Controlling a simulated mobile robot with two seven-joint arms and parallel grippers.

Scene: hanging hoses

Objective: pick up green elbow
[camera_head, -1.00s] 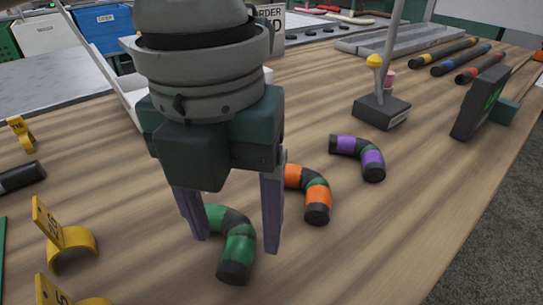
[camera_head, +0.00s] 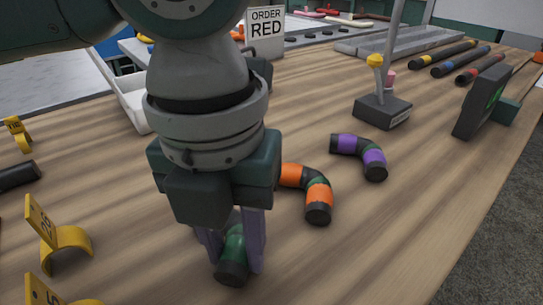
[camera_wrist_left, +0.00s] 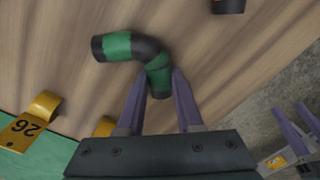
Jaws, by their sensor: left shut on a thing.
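The green elbow (camera_head: 233,246), a bent pipe piece with green bands and dark ends, is on the wooden table in the head view. My left gripper (camera_head: 236,266) points down over it, with its two purple fingers shut on one leg. In the left wrist view the elbow (camera_wrist_left: 118,46) shows its bend and far leg outside the jaws. The left fingertips (camera_wrist_left: 161,76) are on either side of its near leg. In the head view the gripper hides part of the elbow. My right gripper (camera_wrist_left: 289,107) shows at the right edge of the wrist view, its fingers apart and empty.
An orange-banded elbow (camera_head: 317,192) lies close to the right of my left gripper, and a purple-banded elbow (camera_head: 372,158) lies farther right. Yellow numbered clips (camera_head: 64,247) stand on the left. A stand with a dark base (camera_head: 382,112) is behind. The table's right front is clear.

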